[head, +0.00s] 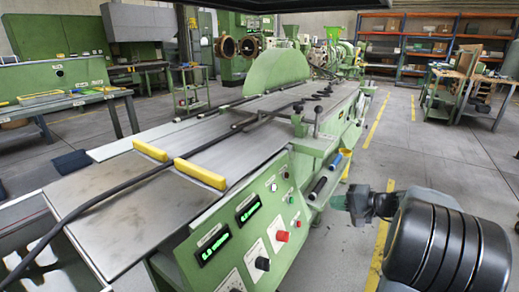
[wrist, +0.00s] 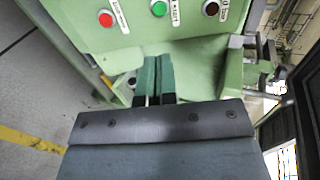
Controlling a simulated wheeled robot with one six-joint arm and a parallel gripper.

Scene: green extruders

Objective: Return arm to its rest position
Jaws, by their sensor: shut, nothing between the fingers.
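My gripper (wrist: 155,62) shows in the wrist view with its two green fingers together, shut and empty. It points at the green face of a machine with a red button (wrist: 106,19), a green button (wrist: 158,8) and a dark button (wrist: 211,8). In the head view my gripper (head: 338,202) is at the lower right, beside the front of the long green machine (head: 235,215). My dark, rounded arm link fills the lower right corner. I cannot tell the exact gap between fingertips and machine.
The machine's metal bed (head: 120,195) carries two yellow bars (head: 200,174) and a long black cable. A control panel with a red button (head: 282,236) faces my arm. Orange and blue shelves (head: 425,45) and a workbench (head: 455,85) stand behind. Grey floor (head: 435,155) right of the machine is clear.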

